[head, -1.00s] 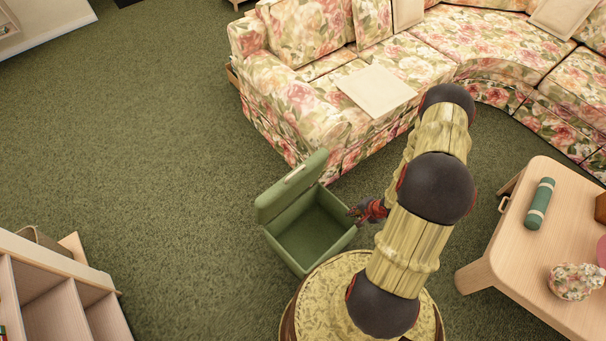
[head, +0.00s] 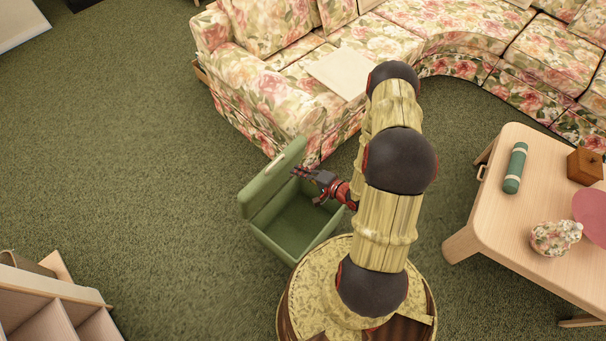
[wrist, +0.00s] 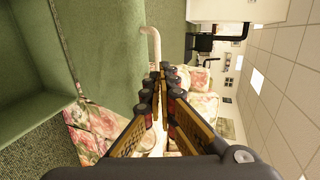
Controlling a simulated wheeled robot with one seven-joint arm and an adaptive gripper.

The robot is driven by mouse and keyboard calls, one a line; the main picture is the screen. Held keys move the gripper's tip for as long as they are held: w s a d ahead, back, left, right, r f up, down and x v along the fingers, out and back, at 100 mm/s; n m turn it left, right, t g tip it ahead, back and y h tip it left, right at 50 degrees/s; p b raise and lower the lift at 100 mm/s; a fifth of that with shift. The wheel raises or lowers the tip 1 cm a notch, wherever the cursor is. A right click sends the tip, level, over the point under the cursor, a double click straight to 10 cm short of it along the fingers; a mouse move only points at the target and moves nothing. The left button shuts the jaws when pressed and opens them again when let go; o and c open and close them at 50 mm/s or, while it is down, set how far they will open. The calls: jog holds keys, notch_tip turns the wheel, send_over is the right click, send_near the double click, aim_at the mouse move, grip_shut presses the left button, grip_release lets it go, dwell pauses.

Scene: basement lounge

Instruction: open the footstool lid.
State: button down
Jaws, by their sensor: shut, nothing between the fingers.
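The green footstool (head: 290,252) stands on the carpet in front of my base, its empty inside showing. Its lid (head: 273,180) is raised and tilted up along the left side of the box. In the wrist view the lid (wrist: 110,45) fills the upper left, with a pale handle (wrist: 150,45) curving out from its edge. My gripper (head: 298,172) is over the box opening, its fingertips close to the lid in the head view; I cannot tell whether they touch. In the wrist view my gripper (wrist: 162,75) is shut and empty, its tips just below the handle.
A floral sofa (head: 255,95) stands behind the footstool. A wooden table (head: 490,225) with a green roll (head: 515,168) and a floral pot (head: 556,237) is at the right. A shelf (head: 50,305) is at the lower left. Open carpet lies to the left.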

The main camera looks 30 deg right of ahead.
aim_at(276, 161)
jog(key=b+x, duration=0.2)
jog(key=x, duration=0.7)
jog(key=shift+w+a+f, duration=0.1)
jog(key=shift+f, duration=0.05)
